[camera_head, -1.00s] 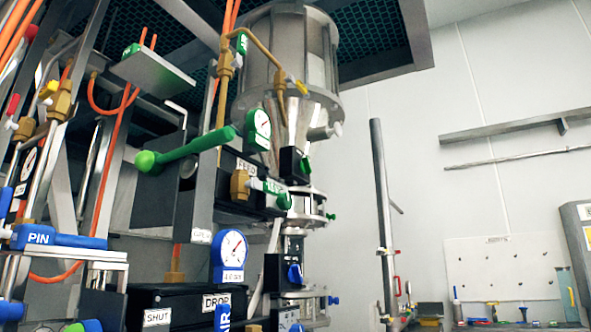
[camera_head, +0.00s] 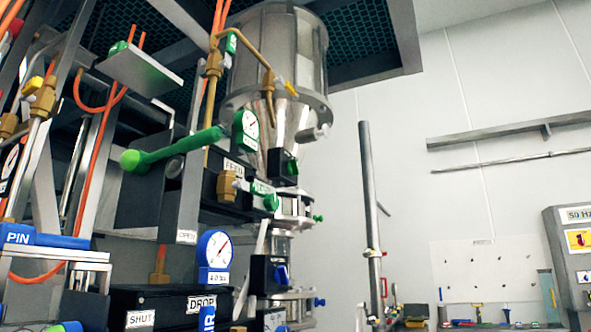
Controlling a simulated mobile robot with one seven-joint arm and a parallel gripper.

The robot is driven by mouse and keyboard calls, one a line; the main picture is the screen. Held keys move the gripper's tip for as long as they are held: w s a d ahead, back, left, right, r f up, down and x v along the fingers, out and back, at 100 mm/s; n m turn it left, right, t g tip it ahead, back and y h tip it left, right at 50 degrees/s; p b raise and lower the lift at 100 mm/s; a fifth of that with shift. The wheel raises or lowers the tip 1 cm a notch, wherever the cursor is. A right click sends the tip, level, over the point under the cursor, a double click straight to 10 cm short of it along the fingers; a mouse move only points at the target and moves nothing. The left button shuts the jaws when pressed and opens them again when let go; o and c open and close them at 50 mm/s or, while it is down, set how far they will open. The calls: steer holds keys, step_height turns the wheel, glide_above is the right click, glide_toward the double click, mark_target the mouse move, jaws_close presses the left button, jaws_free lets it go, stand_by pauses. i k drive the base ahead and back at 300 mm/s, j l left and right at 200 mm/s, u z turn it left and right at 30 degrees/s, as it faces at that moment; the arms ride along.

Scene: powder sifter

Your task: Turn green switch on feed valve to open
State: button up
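The feed valve is a black block with a white FEED label (camera_head: 234,168), on the sifter assembly left of centre. A green knob (camera_head: 271,202) sits beside a green-lettered label on its front. A second green switch (camera_head: 291,167) is on a small black box just above and to the right. A long green lever (camera_head: 178,149) with a ball end reaches out to the left of the block. I cannot tell which green part is the named switch, nor its exact setting. My gripper is not in view.
A round gauge with a green body (camera_head: 246,131) and a blue gauge (camera_head: 214,254) flank the block above and below. Brass pipes (camera_head: 213,90) and orange hoses crowd the left. A grey post (camera_head: 371,190) stands right of the sifter. Open space lies before the white wall.

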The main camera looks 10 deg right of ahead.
mark_target(293, 167)
steer(key=i+l, duration=0.15)
steer(key=l, duration=0.25)
steer(key=i+l, duration=0.1)
steer(key=l, duration=0.25)
steer(key=i+l, duration=0.15)
steer(key=l, duration=0.25)
